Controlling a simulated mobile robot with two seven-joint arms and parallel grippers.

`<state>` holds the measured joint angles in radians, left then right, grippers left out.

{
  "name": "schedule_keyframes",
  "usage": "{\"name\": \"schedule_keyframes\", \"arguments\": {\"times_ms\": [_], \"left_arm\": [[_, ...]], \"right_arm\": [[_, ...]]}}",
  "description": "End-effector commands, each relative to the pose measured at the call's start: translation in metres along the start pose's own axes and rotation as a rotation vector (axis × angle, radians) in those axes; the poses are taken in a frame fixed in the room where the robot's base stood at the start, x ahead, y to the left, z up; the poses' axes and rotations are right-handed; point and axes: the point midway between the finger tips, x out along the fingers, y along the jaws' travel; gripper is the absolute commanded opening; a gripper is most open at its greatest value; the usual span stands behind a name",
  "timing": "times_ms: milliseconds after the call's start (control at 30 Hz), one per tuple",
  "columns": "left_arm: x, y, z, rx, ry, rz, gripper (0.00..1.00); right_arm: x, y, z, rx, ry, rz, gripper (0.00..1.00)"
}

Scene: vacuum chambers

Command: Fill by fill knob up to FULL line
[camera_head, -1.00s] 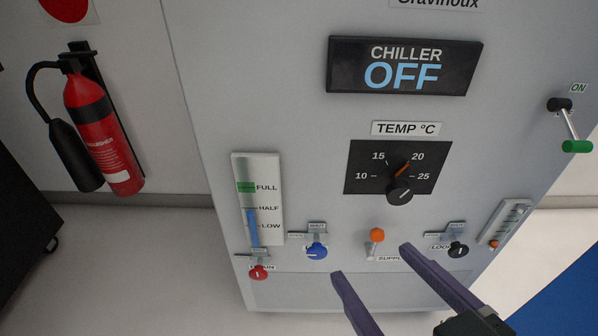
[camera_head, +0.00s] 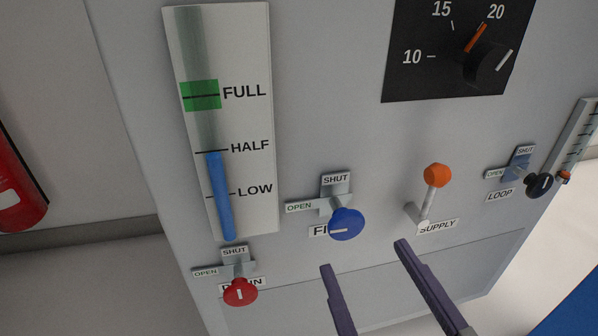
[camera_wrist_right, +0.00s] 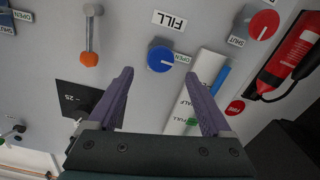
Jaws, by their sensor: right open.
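The blue fill knob (camera_head: 346,223) sits on the grey panel, its white mark lying sideways toward the OPEN label (camera_head: 299,207); the SHUT label (camera_head: 336,180) is above it. The level gauge (camera_head: 255,190) has a blue column (camera_head: 221,195) whose top is about at the HALF line, below the green FULL band (camera_head: 201,96). My right gripper (camera_head: 364,256) is open and empty, its fingertips below and to the right of the knob. In the right wrist view the knob (camera_wrist_right: 161,56) shows between and beyond the open fingers (camera_wrist_right: 159,75). My left gripper is not in view.
The red drain knob (camera_head: 240,292) is at lower left, its mark upright toward SHUT. The orange-tipped supply lever (camera_head: 436,177) stands close right of the fill knob. The black loop knob (camera_head: 538,185) and temperature dial (camera_head: 482,66) are farther right.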

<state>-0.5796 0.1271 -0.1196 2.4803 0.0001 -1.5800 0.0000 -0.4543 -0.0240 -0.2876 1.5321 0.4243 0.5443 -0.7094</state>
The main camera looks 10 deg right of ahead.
Motion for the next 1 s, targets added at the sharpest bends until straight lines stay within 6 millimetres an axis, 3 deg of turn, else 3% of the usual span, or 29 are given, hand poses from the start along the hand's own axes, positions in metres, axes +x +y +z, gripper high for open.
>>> {"name": "schedule_keyframes", "arguments": {"times_ms": [200, 400, 767, 1000], "left_arm": [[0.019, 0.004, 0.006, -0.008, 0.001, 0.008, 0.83], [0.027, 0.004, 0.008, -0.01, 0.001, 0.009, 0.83], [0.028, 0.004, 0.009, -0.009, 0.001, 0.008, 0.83], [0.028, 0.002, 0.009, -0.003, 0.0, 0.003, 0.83]], "right_arm": [[0.044, 0.0, 0.003, 0.001, 0.004, 0.002, 0.83], [0.07, 0.0, 0.002, 0.001, 0.001, 0.001, 0.83], [0.077, 0.0, 0.0, 0.0, -0.001, -0.001, 0.83], [0.077, 0.0, 0.0, 0.0, -0.001, -0.001, 0.58]]}}
